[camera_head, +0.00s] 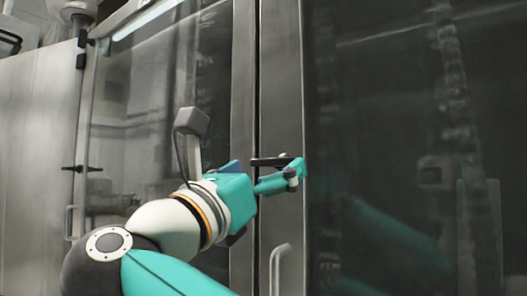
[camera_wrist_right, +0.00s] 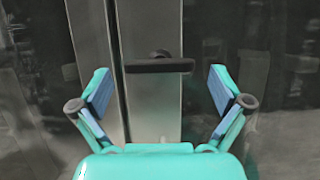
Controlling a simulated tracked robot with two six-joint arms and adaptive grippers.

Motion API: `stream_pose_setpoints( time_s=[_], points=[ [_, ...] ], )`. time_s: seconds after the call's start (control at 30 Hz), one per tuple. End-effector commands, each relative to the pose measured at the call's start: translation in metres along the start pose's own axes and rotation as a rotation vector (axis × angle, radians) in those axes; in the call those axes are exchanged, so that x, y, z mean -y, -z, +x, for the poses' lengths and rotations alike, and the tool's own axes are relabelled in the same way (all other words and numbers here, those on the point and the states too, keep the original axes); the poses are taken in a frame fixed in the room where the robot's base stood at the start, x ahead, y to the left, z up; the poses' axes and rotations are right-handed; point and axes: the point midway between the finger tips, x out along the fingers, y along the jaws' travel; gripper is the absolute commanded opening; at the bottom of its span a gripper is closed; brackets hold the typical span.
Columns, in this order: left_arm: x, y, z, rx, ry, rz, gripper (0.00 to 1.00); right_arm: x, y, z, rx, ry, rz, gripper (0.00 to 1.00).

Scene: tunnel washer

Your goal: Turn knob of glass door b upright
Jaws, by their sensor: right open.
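A dark bar-shaped knob (camera_head: 268,161) sits on the metal frame between two large glass doors in the head view. In the right wrist view the knob (camera_wrist_right: 158,66) lies horizontal, with a round pivot behind its middle. My right gripper (camera_head: 290,174) is in front of the frame at the knob. In the right wrist view my right gripper (camera_wrist_right: 158,82) is open, one finger to the left of the knob and one to the right. I cannot tell whether a finger touches it. My left gripper is not in view.
A light vertical handle (camera_head: 279,268) is on the frame below the knob. Two more dark knobs (camera_head: 72,168) (camera_head: 94,169) sit at the left door edge, above another handle (camera_head: 70,222). The large right glass pane (camera_head: 415,120) is dark and reflects my arm.

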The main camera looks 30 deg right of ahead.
Motion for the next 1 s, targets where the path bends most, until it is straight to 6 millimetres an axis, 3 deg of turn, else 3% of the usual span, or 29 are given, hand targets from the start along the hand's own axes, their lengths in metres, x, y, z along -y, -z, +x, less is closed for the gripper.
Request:
stream_pose_setpoints(
  time_s=[0.2,0.57,0.93,1.0],
  points=[
    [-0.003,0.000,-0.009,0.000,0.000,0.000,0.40,0.000,-0.001,0.025,-0.001,0.000,-0.001,1.00],
    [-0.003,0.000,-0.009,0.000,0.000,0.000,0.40,-0.001,0.000,0.029,0.000,-0.002,0.000,1.00],
    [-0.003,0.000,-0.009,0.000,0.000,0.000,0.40,-0.001,0.000,0.029,0.000,-0.003,0.000,0.42],
    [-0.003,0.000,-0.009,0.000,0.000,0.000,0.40,-0.001,0.000,0.029,0.000,-0.003,0.000,0.40]
  ],
)
